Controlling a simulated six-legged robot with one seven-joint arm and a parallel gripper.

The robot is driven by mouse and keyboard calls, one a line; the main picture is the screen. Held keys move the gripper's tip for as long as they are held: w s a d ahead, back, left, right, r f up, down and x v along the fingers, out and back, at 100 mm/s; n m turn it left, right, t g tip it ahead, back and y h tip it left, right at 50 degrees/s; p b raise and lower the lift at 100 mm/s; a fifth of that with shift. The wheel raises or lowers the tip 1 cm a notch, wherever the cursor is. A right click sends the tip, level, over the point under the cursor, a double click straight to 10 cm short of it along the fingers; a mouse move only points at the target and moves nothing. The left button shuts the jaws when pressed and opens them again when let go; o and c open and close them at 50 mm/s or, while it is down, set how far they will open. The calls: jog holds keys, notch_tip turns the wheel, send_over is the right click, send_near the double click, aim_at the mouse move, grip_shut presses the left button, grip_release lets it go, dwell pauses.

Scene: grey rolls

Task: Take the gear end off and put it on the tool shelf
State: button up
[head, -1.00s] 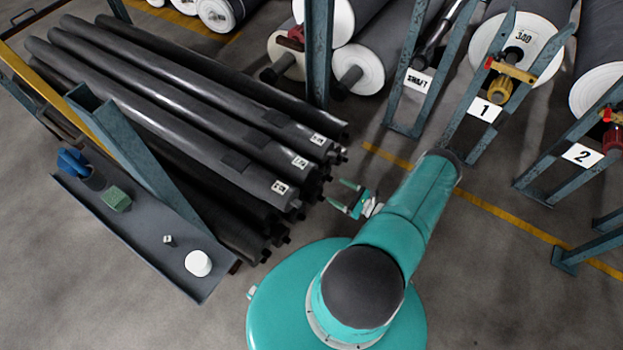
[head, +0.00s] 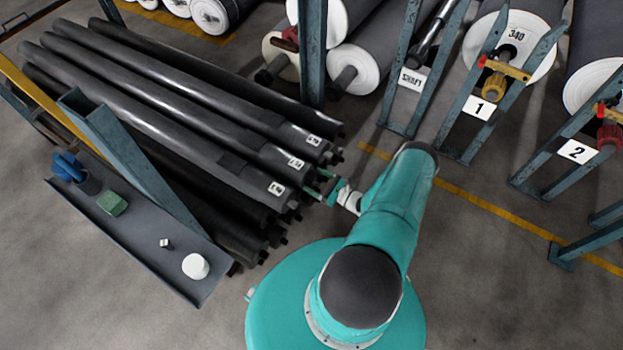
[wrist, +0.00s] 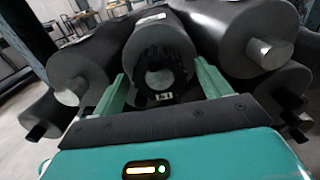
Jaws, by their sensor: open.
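My gripper (head: 322,188) is open at the label ends of the stacked dark rolls. In the wrist view its two green fingers (wrist: 163,88) stand on either side of the front of a middle roll (wrist: 160,25). That roll's end carries a dark, uneven-edged ring, which looks like the gear end (wrist: 146,64), around a paler round stub. I cannot tell whether the fingers touch it. The tool shelf (head: 138,230) is the long grey tray at left, with a blue tool (head: 70,165), a green block (head: 113,203), a small white cube (head: 165,243) and a white cylinder (head: 196,266).
Other roll ends with protruding stubs crowd both sides of my gripper. A slanted blue-grey post (head: 130,150) stands between stack and shelf. Stands marked 1 (head: 478,107) and 2 (head: 577,151) hold large rolls at right. Bare floor lies at lower right.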

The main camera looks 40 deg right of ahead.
jog(key=c, duration=1.6)
jog(key=shift+v, duration=2.85)
